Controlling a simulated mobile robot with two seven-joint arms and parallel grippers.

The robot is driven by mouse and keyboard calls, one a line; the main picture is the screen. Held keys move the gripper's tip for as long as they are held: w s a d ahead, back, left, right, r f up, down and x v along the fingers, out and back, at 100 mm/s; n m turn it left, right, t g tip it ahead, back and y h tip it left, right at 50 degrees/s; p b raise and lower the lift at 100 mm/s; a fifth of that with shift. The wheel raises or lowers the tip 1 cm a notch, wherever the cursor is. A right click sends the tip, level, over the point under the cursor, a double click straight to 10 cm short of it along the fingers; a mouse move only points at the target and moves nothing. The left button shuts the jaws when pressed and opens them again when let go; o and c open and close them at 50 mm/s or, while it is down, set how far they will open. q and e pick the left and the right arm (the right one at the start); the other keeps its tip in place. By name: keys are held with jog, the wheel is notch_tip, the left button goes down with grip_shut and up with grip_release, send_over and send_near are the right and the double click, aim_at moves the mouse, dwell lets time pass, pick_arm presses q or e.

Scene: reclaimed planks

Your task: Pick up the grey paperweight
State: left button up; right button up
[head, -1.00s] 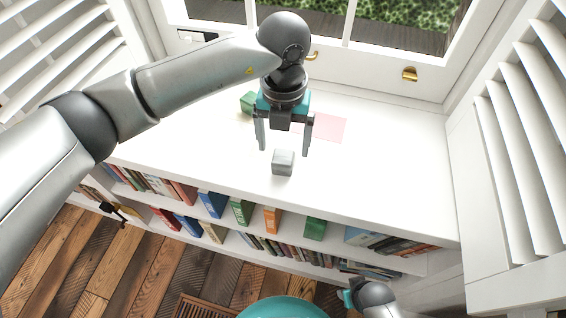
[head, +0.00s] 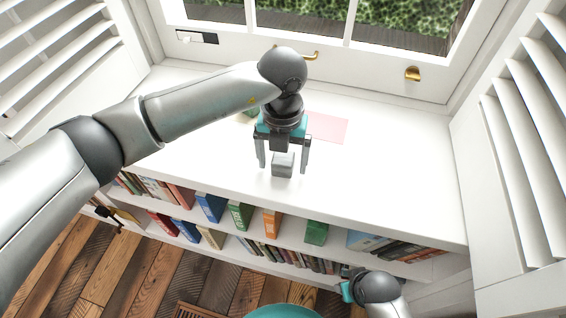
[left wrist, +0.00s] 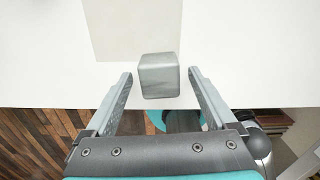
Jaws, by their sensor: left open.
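The grey paperweight (head: 283,166) is a small cube on the white window-seat top, near its front edge. In the left wrist view the paperweight (left wrist: 159,76) stands near the tips of the fingers, roughly midway across the gap, with space on both sides. My left gripper (head: 282,168) is open and points down at it, one finger on each side in the head view. The left gripper (left wrist: 161,80) also shows open and empty in the left wrist view. My right gripper (head: 346,285) is low at the bottom right, its fingers too small to read.
A pink sheet (head: 327,127) lies behind the gripper. Shelves with books (head: 240,214) run below the front edge. White shutters (head: 522,140) stand at the right. The right part of the top is clear.

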pick_arm(q)
grip_shut()
dwell(0.8)
